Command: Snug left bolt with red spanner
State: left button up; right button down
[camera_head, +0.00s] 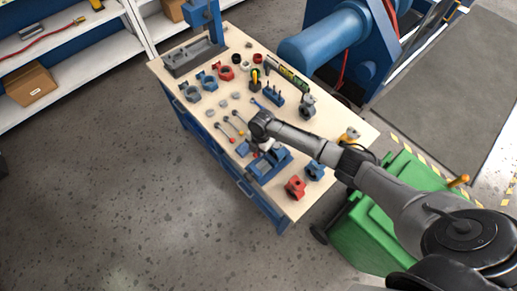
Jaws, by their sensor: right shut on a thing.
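My right gripper (262,148) reaches in from the right over the workbench, pointing down at the blue vise-like fixture (270,166) near the bench's front edge. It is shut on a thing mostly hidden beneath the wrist. A small red bit (257,154) shows there, which looks like part of the red spanner. The left bolt is too small or hidden to make out. Two thin rods with red and orange ends (232,128) lie on the bench left of the gripper. My left gripper is not in view.
The wooden bench top (205,118) holds several blue and red valve bodies, including a red one (295,187) at the front right. A green bin (372,235) stands right of the bench. Floor to the left is clear.

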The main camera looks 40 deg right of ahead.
jog(key=shift+f, duration=0.2)
dwell(0.4)
jog(key=shift+f, duration=0.2)
dwell(0.5)
